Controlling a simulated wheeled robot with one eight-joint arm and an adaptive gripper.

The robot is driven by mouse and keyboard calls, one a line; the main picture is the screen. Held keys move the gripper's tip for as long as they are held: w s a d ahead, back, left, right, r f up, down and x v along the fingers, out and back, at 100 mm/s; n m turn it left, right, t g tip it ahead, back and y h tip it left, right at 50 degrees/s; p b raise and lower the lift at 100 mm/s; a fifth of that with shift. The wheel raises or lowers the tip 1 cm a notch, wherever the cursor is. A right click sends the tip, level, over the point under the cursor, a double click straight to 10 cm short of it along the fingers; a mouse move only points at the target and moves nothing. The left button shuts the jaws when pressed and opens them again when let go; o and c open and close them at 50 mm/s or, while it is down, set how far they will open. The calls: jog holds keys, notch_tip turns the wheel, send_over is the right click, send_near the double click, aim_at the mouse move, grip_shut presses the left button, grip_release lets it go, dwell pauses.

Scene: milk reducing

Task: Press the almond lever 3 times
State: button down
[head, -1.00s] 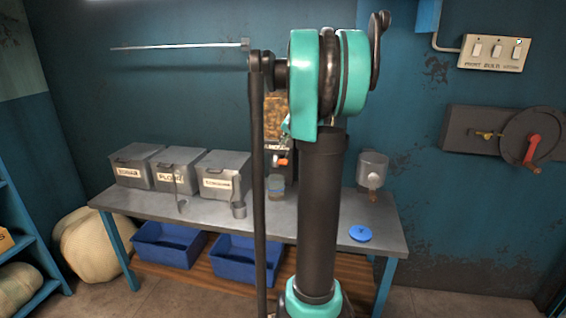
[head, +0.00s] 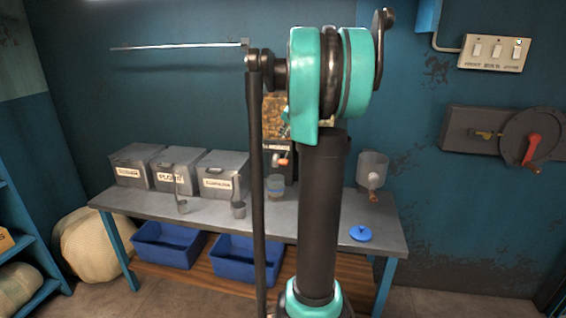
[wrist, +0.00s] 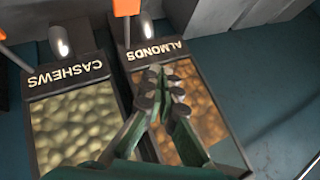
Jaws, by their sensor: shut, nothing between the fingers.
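In the wrist view, the almond dispenser shows its upside-down ALMONDS label (wrist: 155,50) and a window of brown nuts (wrist: 200,115). An orange lever (wrist: 127,7) shows above that label, cut by the top edge. My gripper (wrist: 162,82) is shut and empty, its fingertips over the almond window just below the label, apart from the lever in the picture. I cannot tell whether the tips touch the front. In the head view, my arm hides most of the dispenser; a nut-filled window (head: 273,118) and a small orange-red lever part (head: 282,161) show beside it.
The cashew dispenser (wrist: 75,125) stands left of the almond one, with its own orange lever (wrist: 12,55).

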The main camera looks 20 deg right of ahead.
aim_at(283, 161)
jog(key=shift+f, duration=4.4)
jog(key=shift+f, duration=0.4)
jog(key=shift+f, duration=1.3)
jog(key=shift+r, duration=1.7)
jog(key=shift+r, duration=0.15)
jog(key=shift+r, duration=2.35)
